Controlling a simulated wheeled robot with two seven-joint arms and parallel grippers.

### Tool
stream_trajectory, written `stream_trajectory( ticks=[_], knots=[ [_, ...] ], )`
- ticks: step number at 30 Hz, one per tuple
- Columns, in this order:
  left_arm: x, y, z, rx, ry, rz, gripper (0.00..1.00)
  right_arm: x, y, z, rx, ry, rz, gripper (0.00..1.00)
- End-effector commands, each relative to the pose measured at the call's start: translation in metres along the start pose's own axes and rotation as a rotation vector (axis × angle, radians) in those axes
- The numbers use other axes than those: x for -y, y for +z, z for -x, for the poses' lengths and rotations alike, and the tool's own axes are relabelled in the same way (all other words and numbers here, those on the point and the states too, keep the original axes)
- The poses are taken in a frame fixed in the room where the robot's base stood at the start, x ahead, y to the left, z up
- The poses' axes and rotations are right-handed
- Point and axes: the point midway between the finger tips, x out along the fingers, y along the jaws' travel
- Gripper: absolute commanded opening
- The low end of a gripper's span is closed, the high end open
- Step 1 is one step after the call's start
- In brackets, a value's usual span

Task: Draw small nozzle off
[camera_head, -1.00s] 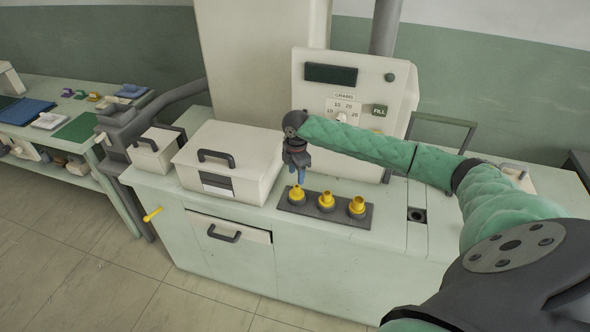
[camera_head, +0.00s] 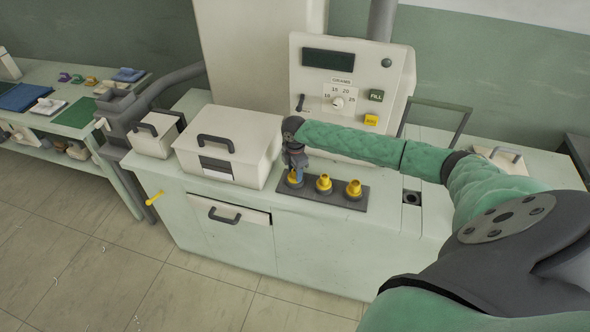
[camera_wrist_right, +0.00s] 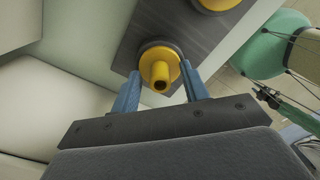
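Three yellow nozzles with dark bases stand upright in a row on a dark rack (camera_head: 339,196) on the bench: a left one (camera_head: 293,181), a middle one (camera_head: 323,184) and a right one (camera_head: 353,189). Which is smallest is hard to tell. My right gripper (camera_head: 296,173) points down over the left nozzle and partly hides it. In the right wrist view, the two blue fingers (camera_wrist_right: 160,78) are apart, one on each side of that nozzle (camera_wrist_right: 161,72), tips beside its wide collar. Contact is not clear. My left gripper is not in view.
A white lidded box (camera_head: 229,144) stands left of the rack. A control panel (camera_head: 350,82) with a dial and buttons rises behind it. A dark round hole (camera_head: 411,197) is in the bench to the right. The bench front strip is clear.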

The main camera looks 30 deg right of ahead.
Motion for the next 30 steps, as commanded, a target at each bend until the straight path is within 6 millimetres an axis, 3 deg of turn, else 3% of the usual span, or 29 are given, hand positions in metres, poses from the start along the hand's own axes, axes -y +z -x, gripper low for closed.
stream_trajectory(
  ticks=[1, 6, 7, 30],
  knots=[
    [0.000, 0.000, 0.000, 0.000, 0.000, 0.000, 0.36, 0.000, 0.000, 0.000, 0.000, 0.000, 0.000, 0.35],
    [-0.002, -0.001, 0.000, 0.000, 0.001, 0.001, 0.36, 0.000, 0.000, 0.000, 0.000, 0.000, 0.000, 0.01],
    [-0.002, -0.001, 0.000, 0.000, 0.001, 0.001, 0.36, 0.000, 0.000, 0.000, 0.000, 0.000, 0.000, 0.00],
    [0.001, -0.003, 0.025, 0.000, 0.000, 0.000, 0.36, 0.000, 0.000, 0.031, 0.000, 0.001, 0.000, 0.00]
  ],
)
